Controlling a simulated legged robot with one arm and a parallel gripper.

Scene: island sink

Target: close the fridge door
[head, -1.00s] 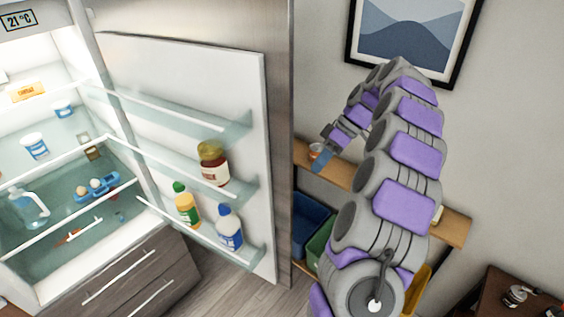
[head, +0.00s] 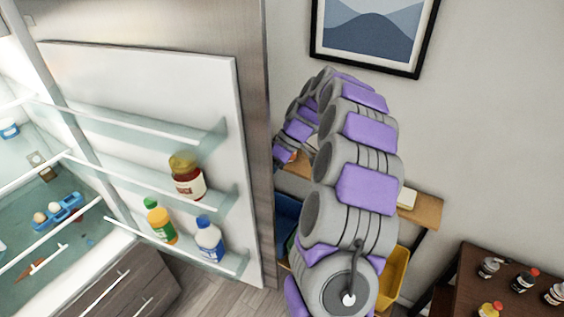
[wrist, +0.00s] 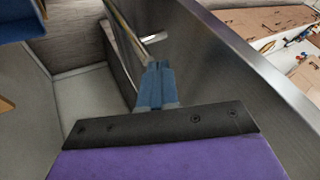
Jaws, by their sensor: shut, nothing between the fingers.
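The fridge door (head: 160,95) stands wide open in the head view, its white inner side with shelves and bottles facing me. In the wrist view, its dark outer face (wrist: 205,65) runs diagonally with a long bar handle (wrist: 128,32). My gripper (wrist: 157,72) has blue fingers that are shut and empty, close to that outer face near the handle. I cannot tell whether they touch. In the head view my arm reaches beyond the door's free edge, and the fingertips are hidden there. The fridge interior (head: 35,210) is open at the left.
Bottles (head: 188,176) stand on the door shelves. A wooden shelf (head: 425,211) with bins, including a yellow bin (head: 394,280), is behind my arm. A dark table (head: 500,285) with several bottles is at the lower right. A framed picture (head: 370,35) hangs on the wall.

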